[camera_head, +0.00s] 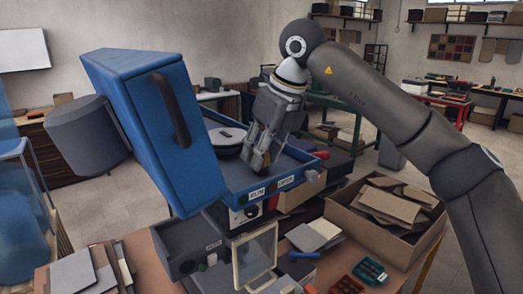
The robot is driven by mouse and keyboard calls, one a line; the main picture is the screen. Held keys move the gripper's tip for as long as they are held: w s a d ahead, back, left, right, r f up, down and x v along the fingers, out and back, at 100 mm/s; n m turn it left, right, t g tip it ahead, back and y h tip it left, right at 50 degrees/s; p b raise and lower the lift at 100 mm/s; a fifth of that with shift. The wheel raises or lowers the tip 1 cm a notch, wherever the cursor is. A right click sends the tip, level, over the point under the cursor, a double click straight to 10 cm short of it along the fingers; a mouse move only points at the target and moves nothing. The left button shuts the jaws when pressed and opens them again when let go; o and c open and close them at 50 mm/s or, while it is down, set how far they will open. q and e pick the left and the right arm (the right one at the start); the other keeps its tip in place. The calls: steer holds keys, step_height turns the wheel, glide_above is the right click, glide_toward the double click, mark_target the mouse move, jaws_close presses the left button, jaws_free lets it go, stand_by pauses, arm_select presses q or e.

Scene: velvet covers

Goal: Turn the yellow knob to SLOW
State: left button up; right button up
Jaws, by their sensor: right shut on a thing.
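The blue machine (292,168) stands on the table with its blue lid (150,125) tilted up at the left. White RUN and OPEN labels (257,194) are on its front edge. A dark round disc (228,137) lies inside it. My right gripper (258,162) points down into the open machine, beside the disc and behind the labels. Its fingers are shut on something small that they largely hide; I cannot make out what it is. I cannot clearly pick out the yellow knob or a SLOW mark. My left gripper is not in view.
A cardboard box (340,222) of brown pieces stands right of the machine. In front are a pale-framed panel (255,258), a blue tool (304,255), and red and green trays (370,270). Stacked sheets (82,272) lie at the front left.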

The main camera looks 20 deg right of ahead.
steer(key=shift+r, duration=0.1)
steer(key=o, duration=1)
steer(key=shift+s, duration=0.1)
steer(key=shift+o, duration=0.2)
steer(key=v, duration=1.2)
